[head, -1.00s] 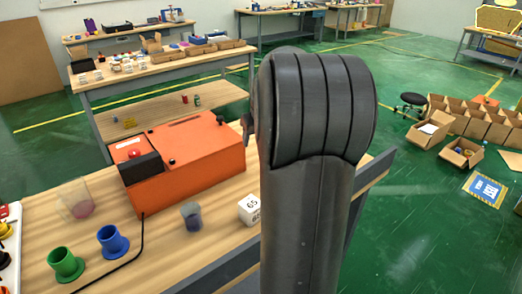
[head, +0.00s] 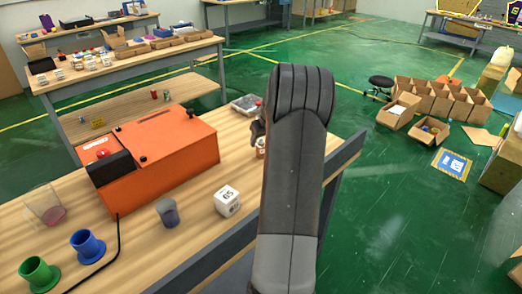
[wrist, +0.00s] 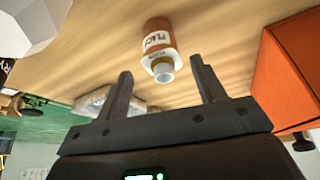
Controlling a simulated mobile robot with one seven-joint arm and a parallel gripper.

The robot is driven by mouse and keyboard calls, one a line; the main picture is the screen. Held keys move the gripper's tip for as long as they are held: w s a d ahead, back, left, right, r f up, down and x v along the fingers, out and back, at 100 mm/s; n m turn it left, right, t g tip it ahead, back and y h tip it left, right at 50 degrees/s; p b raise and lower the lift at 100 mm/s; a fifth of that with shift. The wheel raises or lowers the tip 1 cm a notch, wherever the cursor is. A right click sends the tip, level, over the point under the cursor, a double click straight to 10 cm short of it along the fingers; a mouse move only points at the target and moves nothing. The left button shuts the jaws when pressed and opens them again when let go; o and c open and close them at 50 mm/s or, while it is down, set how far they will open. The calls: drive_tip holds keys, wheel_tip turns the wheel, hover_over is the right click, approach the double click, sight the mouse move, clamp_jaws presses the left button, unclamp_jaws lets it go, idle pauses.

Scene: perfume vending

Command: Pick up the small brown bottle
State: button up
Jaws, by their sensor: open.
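The small brown bottle (wrist: 160,42) with a white label and pale cap stands on the wooden table in the wrist view, which shows the scene upside down. My gripper (wrist: 160,78) is open, its two dark fingers apart on either side of the bottle's cap end in the picture. The bottle appears a little beyond the fingertips, and nothing is held. In the head view my arm covers most of the gripper; a small part of the bottle (head: 261,148) shows at the arm's left edge.
An orange box (head: 165,155) stands left of my arm; its side also shows in the wrist view (wrist: 288,80). A white cube (head: 227,201), a grey cup (head: 167,212) and a clear tray (head: 246,105) are on the table. Green and blue holders stand at front left.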

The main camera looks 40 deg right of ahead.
sight(261, 143)
drive_tip(key=x, duration=0.5)
drive_tip(key=shift+s+a+f, duration=0.2)
drive_tip(key=shift+a, duration=0.05)
drive_tip(key=shift+c, duration=0.3)
drive_tip(key=c, duration=1)
drive_tip(key=shift+r, duration=0.1)
